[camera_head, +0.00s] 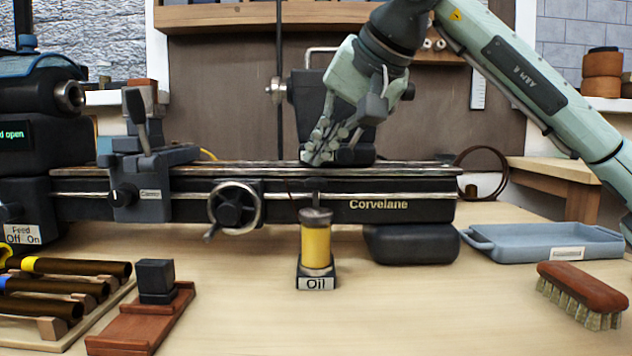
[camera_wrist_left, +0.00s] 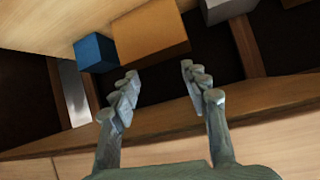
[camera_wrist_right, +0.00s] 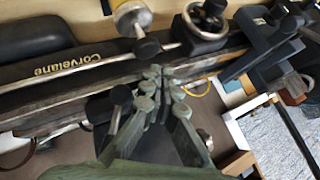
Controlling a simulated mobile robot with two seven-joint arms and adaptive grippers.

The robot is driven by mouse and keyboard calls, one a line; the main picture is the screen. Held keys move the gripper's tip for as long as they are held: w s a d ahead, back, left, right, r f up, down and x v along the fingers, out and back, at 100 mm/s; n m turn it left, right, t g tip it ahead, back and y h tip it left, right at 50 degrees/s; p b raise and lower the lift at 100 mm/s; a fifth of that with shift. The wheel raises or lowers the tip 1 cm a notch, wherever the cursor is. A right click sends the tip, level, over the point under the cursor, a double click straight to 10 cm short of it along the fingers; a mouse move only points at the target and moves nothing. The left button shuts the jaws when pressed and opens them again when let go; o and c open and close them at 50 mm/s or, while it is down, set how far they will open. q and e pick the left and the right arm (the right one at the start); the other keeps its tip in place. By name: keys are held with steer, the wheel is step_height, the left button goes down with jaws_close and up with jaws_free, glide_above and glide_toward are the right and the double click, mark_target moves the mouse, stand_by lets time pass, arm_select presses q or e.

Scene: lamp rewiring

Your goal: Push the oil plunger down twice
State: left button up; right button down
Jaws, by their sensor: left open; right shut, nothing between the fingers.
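The oil can (camera_head: 316,246) has a yellow body, a dark plunger cap (camera_head: 316,214) on top and a dark base labelled "Oil". It stands upright on the bench in front of the lathe. In the right wrist view the oil can (camera_wrist_right: 131,16) shows at the top, partly cut off. My right gripper (camera_head: 312,155) is shut and empty, above and behind the oil can, over the lathe bed and apart from the can. It also shows in the right wrist view (camera_wrist_right: 158,78). My left gripper (camera_wrist_left: 160,82) is open and empty, seen only in the left wrist view.
The lathe (camera_head: 400,207) with its handwheel (camera_head: 235,207) spans the bench behind the can. A blue-grey tray (camera_head: 545,243) and a brush (camera_head: 582,293) lie right. A black block on a red-brown stand (camera_head: 140,325) is front left. The bench around the can is clear.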

mark_target(319, 179)
arm_select(q)
steer(key=shift+w+d+r, duration=0.2)
steer(key=shift+d+r, duration=0.05)
steer(key=shift+r, duration=0.05)
arm_select(e)
steer(key=shift+f, duration=0.15)
arm_select(q)
steer(key=shift+f, duration=0.1)
arm_select(e)
steer(key=shift+f, duration=0.15)
stand_by(1.0)
steer(key=shift+f, duration=0.25)
arm_select(q)
steer(key=shift+f+b, duration=0.75)
steer(key=shift+b, duration=0.15)
arm_select(e)
steer(key=shift+f, duration=1.4)
arm_select(q)
steer(key=shift+r, duration=0.1)
arm_select(e)
steer(key=shift+r, duration=0.15)
arm_select(q)
steer(key=shift+r+p, duration=1.5)
steer(key=shift+p, duration=0.15)
arm_select(e)
steer(key=shift+r, duration=1.65)
